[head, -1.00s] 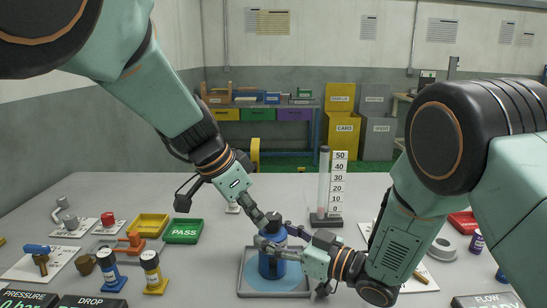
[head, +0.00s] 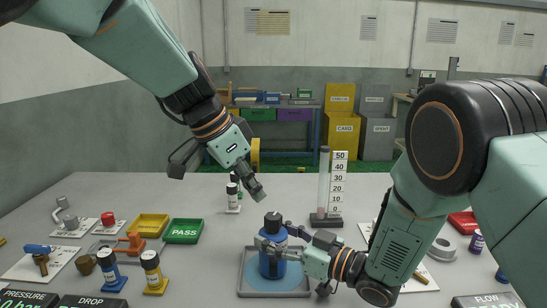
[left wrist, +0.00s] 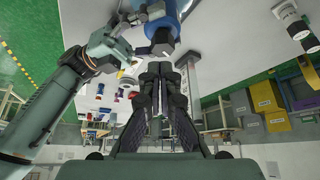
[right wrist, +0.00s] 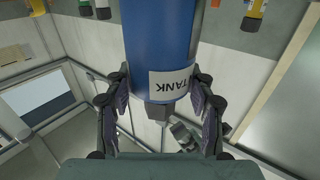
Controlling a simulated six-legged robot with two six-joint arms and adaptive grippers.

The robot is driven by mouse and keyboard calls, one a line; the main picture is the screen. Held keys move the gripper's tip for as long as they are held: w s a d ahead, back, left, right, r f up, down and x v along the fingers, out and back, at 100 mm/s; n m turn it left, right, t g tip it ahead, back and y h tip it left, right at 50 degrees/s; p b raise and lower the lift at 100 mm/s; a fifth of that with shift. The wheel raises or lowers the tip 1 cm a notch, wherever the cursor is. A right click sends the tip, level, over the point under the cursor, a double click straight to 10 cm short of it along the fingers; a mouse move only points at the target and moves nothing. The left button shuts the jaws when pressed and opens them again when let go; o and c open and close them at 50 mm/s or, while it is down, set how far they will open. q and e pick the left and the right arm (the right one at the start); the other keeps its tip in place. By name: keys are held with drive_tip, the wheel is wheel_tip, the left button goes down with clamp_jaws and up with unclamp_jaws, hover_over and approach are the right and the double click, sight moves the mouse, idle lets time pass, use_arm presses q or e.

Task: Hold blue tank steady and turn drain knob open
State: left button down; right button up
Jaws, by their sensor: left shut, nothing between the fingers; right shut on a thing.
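The blue tank (head: 270,262) stands upright in a grey tray (head: 243,284), with a dark cap or knob (head: 273,219) on top. My right gripper (head: 270,246) is shut around the tank's upper body from the right. The right wrist view shows both fingers on the tank's sides (right wrist: 160,40), beside its label and the dark block (right wrist: 160,114). My left gripper (head: 257,191) is shut and empty, above and left of the tank, apart from it. In the left wrist view the dark top (left wrist: 163,42) lies just beyond its closed fingers (left wrist: 160,75).
A measuring column (head: 323,185) with a numbered scale stands behind the tank to the right. Small bottles (head: 233,197) stand behind left. A green PASS tray (head: 184,231), yellow tray (head: 149,225) and blue and yellow bottles (head: 153,270) are left. Table is clear between.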

use_arm(q)
wheel_tip(320, 180, down, 6)
drive_tip(key=shift+w+a, duration=0.3)
drive_tip(key=shift+a, duration=0.05)
idle(0.6)
drive_tip(key=shift+w+d, duration=0.25)
drive_tip(key=shift+d, duration=0.4)
idle(0.9)
drive_tip(key=shift+s+d, duration=0.2)
drive_tip(key=shift+s, duration=0.1)
idle(0.3)
drive_tip(key=shift+a+r, duration=0.1)
drive_tip(key=shift+a, duration=0.05)
idle(0.4)
drive_tip(key=shift+s+a, duration=0.2)
wheel_tip(320, 180, up, 6)
hover_over(267, 226)
drive_tip(key=s+a, duration=0.1)
drive_tip(key=a, duration=0.1)
drive_tip(key=shift+s+a, duration=0.15)
drive_tip(key=shift+s, duration=0.05)
